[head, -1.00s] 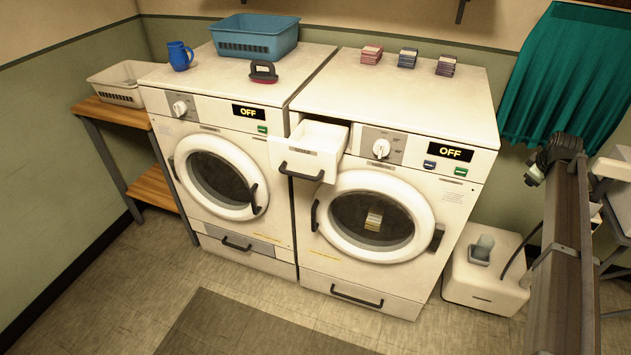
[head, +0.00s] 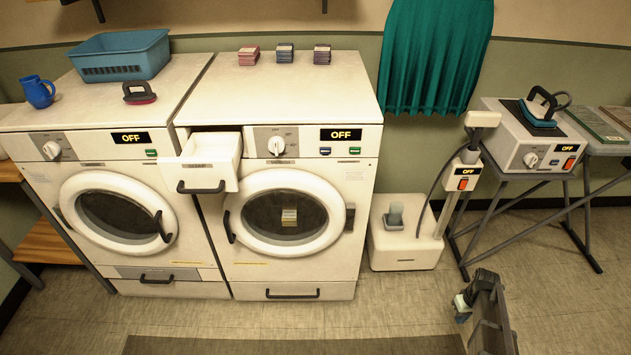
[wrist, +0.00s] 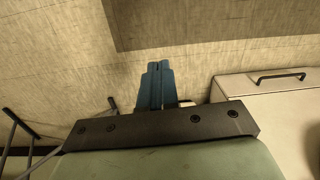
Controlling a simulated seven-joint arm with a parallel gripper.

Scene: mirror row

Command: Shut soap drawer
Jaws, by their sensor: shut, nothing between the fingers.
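The soap drawer (head: 205,166) is pulled out at the upper left of the right-hand washing machine (head: 290,180). It is a white box with a dark bar handle (head: 201,187) on its front, and its top is open. My gripper (head: 462,305) is low over the floor at the lower right of the head view, well apart from the drawer. In the wrist view, its blue fingers (wrist: 155,85) are together with nothing between them. The wrist view shows floor and a machine's lower front (wrist: 275,95), not the soap drawer.
Another washing machine (head: 120,210) stands to the left. A white floor unit (head: 405,240) with an upright post stands right of the machines. An iron (head: 540,108) sits on a unit on a folding stand at the right.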

